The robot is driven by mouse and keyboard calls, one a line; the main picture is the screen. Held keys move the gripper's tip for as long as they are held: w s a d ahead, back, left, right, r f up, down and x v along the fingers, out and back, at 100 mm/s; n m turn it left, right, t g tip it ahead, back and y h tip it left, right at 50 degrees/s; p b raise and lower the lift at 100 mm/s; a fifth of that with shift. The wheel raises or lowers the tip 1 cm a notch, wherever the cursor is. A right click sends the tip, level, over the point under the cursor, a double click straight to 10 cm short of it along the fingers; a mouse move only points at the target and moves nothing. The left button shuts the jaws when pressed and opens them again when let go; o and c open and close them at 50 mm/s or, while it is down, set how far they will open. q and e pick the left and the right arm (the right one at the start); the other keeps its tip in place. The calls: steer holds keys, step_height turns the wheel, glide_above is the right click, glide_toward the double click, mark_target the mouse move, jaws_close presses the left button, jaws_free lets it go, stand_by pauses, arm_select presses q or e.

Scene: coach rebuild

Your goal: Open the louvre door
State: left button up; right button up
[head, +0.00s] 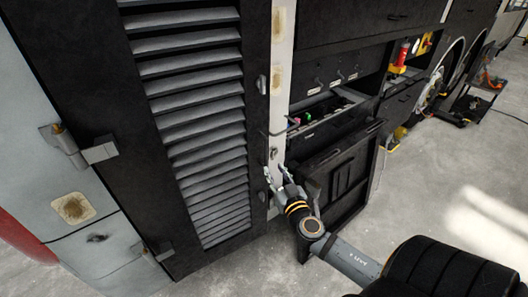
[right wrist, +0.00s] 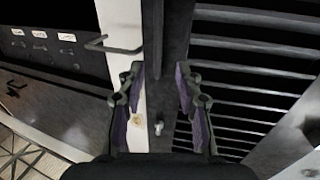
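The louvre door (head: 205,130) is a tall black panel with grey slats, at the left of the head view. Its right edge stands beside a pale, rust-marked post (head: 281,60). I cannot tell whether it is fully shut. A thin bent handle (right wrist: 112,47) shows at the post in the right wrist view, beyond my fingers. My right gripper (head: 277,175) is at the door's right edge, below that handle. In the right wrist view its fingers (right wrist: 158,85) are apart, with the door's dark edge and part of the post behind the gap. My left gripper is out of view.
A drawer (head: 325,113) with small items stands right of the post, above a tilted dark panel (head: 342,178). A red extinguisher (head: 402,54) is farther back. Hinges (head: 80,148) are on the door's left side.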

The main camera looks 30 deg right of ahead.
mark_target(266, 154)
steer(key=p+x, duration=0.4)
steer(key=x, duration=0.5)
steer(key=shift+w+d, duration=0.2)
steer(key=shift+w, duration=0.35)
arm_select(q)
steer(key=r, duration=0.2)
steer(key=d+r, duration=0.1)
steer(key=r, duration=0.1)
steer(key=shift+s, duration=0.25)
arm_select(e)
jaws_close()
steer(key=shift+d, duration=0.1)
